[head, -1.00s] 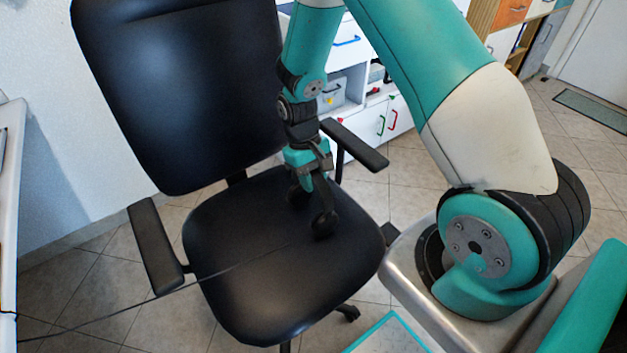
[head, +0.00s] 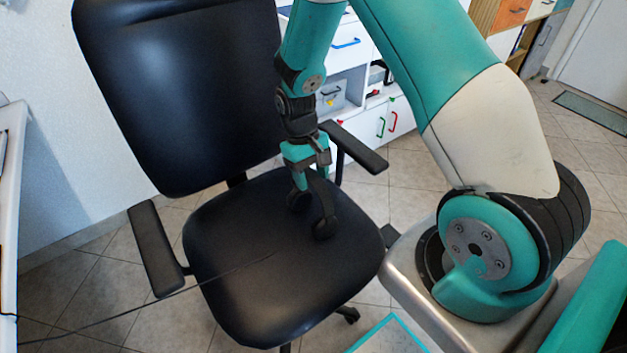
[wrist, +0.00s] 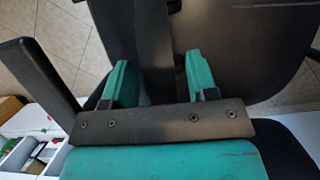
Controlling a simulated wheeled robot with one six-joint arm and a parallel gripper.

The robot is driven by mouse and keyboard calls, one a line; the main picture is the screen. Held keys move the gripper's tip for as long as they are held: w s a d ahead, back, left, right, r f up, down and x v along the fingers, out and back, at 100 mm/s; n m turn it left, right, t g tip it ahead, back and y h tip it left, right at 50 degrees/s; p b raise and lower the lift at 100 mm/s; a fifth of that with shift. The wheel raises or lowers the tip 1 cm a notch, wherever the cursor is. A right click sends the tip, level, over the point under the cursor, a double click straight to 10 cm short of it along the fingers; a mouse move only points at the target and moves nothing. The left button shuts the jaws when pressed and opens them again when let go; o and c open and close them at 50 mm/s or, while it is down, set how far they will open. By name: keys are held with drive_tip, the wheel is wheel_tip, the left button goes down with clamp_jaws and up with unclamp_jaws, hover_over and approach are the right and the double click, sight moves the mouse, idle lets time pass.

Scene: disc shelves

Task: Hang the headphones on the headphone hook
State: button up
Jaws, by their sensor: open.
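The black headphones (head: 323,195) stand on the seat of the black office chair, with their ear cups down and headband up. A thin dark cable runs from near them across the seat to the left. My gripper (head: 310,172) points down over the headband from above. In the wrist view, its teal fingers (wrist: 160,80) are open, with the dark headband (wrist: 154,45) in the gap between them. Whether either finger touches the band I cannot tell. The headphone hook is not visible.
The chair seat (head: 250,290) lies below, between two armrests (head: 155,250) (head: 355,147), with its backrest behind. A white table edge (head: 12,200) is at far left. White drawers (head: 385,120) stand behind the chair. Tiled floor is free at right.

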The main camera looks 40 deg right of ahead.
drive_tip(key=p+v, duration=0.1)
drive_tip(key=v, duration=0.8)
drive_tip(key=shift+w+r, duration=0.15)
drive_tip(key=shift+r, duration=0.15)
drive_tip(key=s+a+r+n+t+y, duration=0.3)
drive_tip(key=s+a+r+n, duration=0.2)
drive_tip(key=s+a+r, duration=0.9)
drive_tip(key=s+a+r+n+y, duration=0.1)
drive_tip(key=s+a+r+n, duration=0.1)
drive_tip(key=s+r, duration=0.2)
drive_tip(key=s, duration=0.3)
drive_tip(key=shift+s+a, duration=0.15)
drive_tip(key=shift+s, duration=0.25)
drive_tip(key=shift+r, duration=0.15)
wheel_tip(320, 180, up, 13)
drive_tip(key=p, duration=1.3)
drive_tip(key=shift+c, duration=0.2)
